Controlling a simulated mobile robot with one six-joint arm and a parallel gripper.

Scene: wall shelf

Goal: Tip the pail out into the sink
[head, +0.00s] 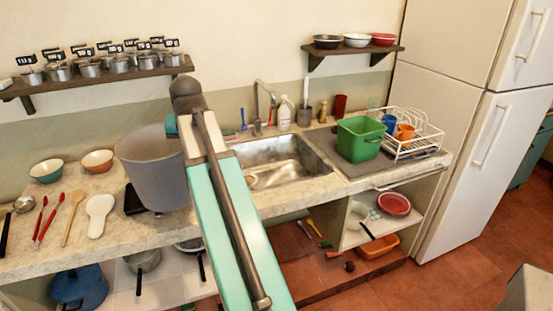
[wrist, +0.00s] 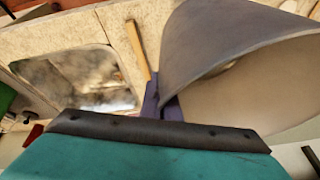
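A large grey pail (head: 150,175) stands upright at the left of the sink in the head view, over the counter's front part. I cannot tell if its base touches the counter. Its wall and pale inside fill the right of the wrist view (wrist: 205,45). The sink (head: 268,165) is a metal basin right of the pail; it shows at the left of the wrist view (wrist: 75,80). My gripper (wrist: 160,122) is close against the pail's side, with a blue-purple part between them. My arm hides its fingers in the head view, so its grip is unclear.
A tap (head: 265,100) rises behind the sink. A green tub (head: 360,140) and a white dish rack (head: 425,140) stand to the right. Bowls (head: 97,160) and utensils (head: 72,215) lie left of the pail. A shelf of small pots (head: 100,82) hangs above.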

